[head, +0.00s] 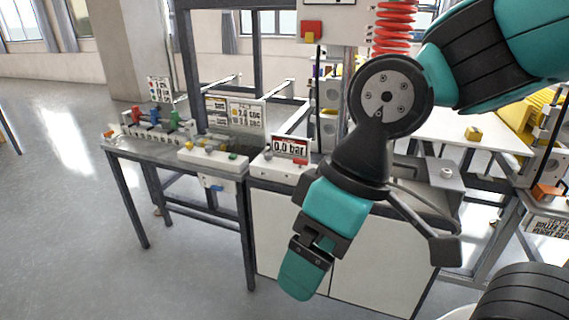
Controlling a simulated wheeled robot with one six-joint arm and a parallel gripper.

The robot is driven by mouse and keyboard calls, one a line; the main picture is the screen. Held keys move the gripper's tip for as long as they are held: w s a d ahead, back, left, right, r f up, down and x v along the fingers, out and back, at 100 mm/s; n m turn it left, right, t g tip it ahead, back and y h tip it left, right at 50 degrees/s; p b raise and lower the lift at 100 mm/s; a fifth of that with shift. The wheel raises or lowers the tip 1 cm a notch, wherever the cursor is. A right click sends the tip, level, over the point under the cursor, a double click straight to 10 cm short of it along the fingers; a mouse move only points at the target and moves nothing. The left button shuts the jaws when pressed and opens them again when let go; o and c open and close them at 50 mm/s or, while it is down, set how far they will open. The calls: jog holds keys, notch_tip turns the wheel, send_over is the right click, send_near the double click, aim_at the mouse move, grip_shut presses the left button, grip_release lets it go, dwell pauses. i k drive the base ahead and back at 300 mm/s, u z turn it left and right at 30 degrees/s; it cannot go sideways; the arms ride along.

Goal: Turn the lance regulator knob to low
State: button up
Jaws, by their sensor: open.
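Another small pale round part (447,173) sits on a grey plate to the right. My gripper (304,279) hangs in front of the white cabinet, pointing down, below and apart from the display box. It is open, with nothing seen in it. My arm hides part of the bench top.
Red, blue and green fittings (155,118) stand at the bench's far left end. White cabinet doors (290,232) lie behind my gripper. The floor at left (60,220) is clear.

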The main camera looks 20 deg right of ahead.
aim_at(268, 155)
jog(key=u, duration=0.45)
jog(key=i, duration=1.9)
jog(key=z, duration=0.3)
